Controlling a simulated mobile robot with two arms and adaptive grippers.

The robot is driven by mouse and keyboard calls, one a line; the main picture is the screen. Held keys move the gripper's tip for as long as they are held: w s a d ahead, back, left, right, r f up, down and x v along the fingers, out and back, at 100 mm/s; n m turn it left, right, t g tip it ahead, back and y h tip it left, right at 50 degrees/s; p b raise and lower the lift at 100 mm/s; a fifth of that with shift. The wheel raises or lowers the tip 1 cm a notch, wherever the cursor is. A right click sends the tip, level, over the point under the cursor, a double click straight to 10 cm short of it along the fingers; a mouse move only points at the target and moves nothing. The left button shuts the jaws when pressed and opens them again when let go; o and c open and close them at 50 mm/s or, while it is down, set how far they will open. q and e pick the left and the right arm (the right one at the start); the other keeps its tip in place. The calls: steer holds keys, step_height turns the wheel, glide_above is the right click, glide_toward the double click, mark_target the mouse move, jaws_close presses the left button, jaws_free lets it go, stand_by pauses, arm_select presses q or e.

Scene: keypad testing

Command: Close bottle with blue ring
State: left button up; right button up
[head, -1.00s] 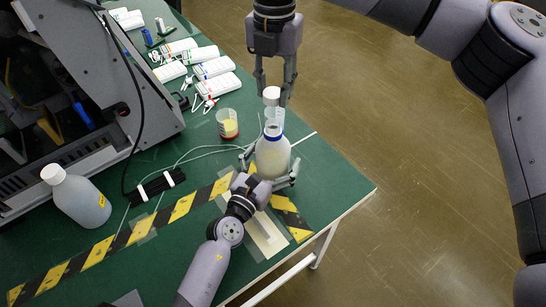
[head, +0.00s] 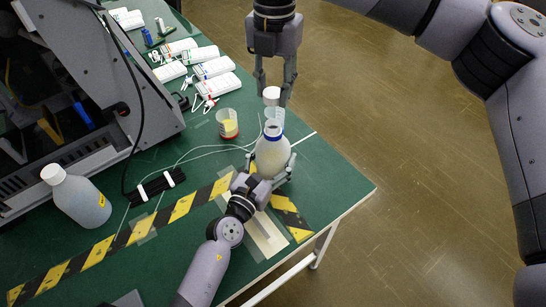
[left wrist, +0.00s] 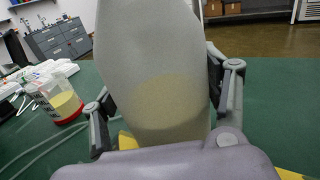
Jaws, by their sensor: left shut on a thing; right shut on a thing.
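The bottle with the blue ring (head: 272,152) stands near the table corner, its blue ring (head: 273,133) at the neck and its mouth uncovered. My left gripper (head: 270,164) is shut around its body; its pale side fills the middle of the left wrist view (left wrist: 155,85), between the fingers. My right gripper (head: 273,98) is above the bottle, pointing down, shut on a white cap (head: 271,92). A translucent part hangs below the cap, just over the bottle's mouth; whether it touches the bottle I cannot tell.
A cup with yellow contents (head: 228,124) stands left of the bottle. A second white-capped bottle (head: 80,201) stands at the left by a grey machine (head: 85,90). Several white boxes (head: 212,68) lie behind. Thin cables cross the green table (head: 325,178).

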mark_target(274, 123)
arm_select(q)
steer(key=c, duration=0.4)
arm_select(e)
steer(key=shift+f, duration=2.5)
steer(key=shift+f, duration=0.1)
steer(key=shift+f, duration=0.8)
steer(key=shift+f, duration=0.55)
